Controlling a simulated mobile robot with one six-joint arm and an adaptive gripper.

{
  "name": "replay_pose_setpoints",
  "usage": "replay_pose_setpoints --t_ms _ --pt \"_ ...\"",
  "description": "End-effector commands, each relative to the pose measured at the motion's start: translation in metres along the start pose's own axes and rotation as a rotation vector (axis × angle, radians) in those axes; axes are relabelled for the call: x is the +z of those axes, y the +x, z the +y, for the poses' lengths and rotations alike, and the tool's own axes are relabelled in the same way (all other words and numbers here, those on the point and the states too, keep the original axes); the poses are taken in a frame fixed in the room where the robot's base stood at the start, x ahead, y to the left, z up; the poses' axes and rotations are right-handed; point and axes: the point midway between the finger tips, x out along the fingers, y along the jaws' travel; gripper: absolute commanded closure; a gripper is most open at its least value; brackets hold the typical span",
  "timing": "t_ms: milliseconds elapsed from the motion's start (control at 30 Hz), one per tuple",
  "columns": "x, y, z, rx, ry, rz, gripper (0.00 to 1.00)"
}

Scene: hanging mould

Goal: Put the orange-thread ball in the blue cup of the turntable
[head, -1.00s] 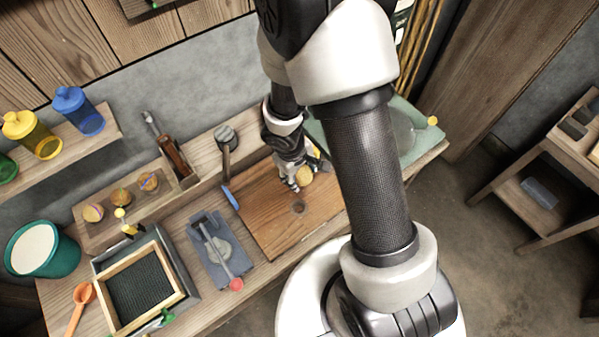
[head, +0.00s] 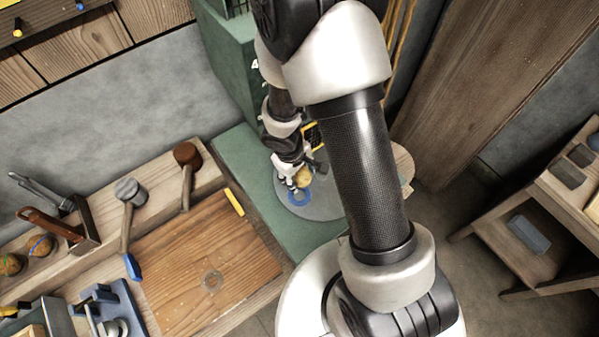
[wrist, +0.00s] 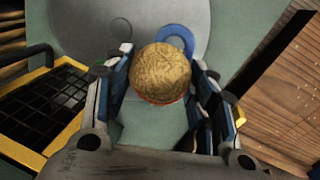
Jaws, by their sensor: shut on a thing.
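My gripper (wrist: 162,85) is shut on a tan, wrinkled ball (wrist: 161,73); a red-orange line shows along the ball's lower edge. In the head view my gripper (head: 292,180) holds the ball (head: 302,177) over the grey round turntable (head: 327,207). The blue cup (head: 299,197) shows as a blue ring on the turntable, just below the ball in the picture. In the wrist view the blue cup (wrist: 187,42) is partly hidden behind the ball's upper right. The turntable (wrist: 75,25) also shows there. The gap between ball and cup is unclear.
A wooden board (head: 205,255) lies left of the green surface (head: 245,165). Two more balls, one with blue thread (head: 40,246), sit in the rack at far left. A yellow-edged dark grid (wrist: 60,95) stands close on the gripper's left in the wrist view.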

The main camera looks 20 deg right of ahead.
Motion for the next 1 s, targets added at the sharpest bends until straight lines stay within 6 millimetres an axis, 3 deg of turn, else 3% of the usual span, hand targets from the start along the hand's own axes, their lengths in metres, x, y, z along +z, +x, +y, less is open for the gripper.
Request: replay_pose_setpoints --t_ms 267,633,1000 --pt "0.001 0.014 -0.003 0.0 -0.003 0.001 0.75" --pt "0.005 0.056 -0.011 0.0 -0.004 0.001 0.75" --pt "-0.007 0.084 -0.013 0.0 -0.002 0.0 0.75"
